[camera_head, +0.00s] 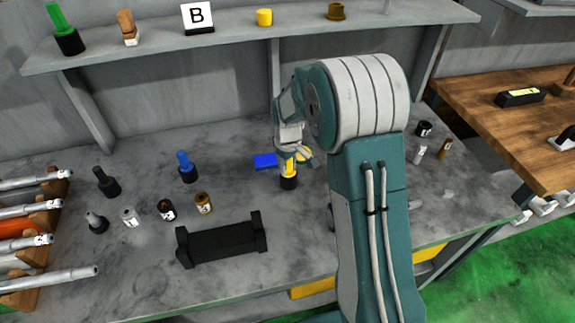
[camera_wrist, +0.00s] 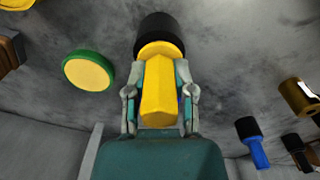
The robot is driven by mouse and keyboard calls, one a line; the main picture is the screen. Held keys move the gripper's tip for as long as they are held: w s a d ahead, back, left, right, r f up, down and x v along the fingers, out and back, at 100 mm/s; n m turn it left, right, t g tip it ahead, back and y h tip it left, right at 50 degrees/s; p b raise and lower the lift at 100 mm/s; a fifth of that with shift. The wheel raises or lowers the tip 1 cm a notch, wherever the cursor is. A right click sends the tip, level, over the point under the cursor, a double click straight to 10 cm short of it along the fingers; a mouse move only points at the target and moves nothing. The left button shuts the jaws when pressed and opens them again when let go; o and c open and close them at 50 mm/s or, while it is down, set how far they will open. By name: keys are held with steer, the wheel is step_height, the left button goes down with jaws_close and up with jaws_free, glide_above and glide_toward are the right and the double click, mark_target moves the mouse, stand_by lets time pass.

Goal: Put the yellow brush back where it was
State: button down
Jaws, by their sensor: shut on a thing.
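The yellow brush (camera_head: 289,168) has a yellow handle and a black round end. It stands about upright over the grey bench, black end down, right of the blue block (camera_head: 265,161). My gripper (camera_head: 290,152) is shut on its handle from above. In the wrist view the yellow brush (camera_wrist: 159,95) sits between the two fingers of my gripper (camera_wrist: 158,88), its black end at the top of the picture. I cannot tell whether the black end touches the bench.
A green-rimmed yellow disc (camera_wrist: 89,71) lies close beside the brush. A blue brush (camera_head: 187,168), a black brush (camera_head: 106,182) and several small cans stand left. A black holder (camera_head: 222,243) is in front. The shelf (camera_head: 220,35) above carries a green brush (camera_head: 62,30).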

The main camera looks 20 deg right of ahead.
steer(key=shift+d+f, duration=0.1)
steer(key=shift+f, duration=0.15)
steer(key=shift+c, duration=2.3)
jaws_free()
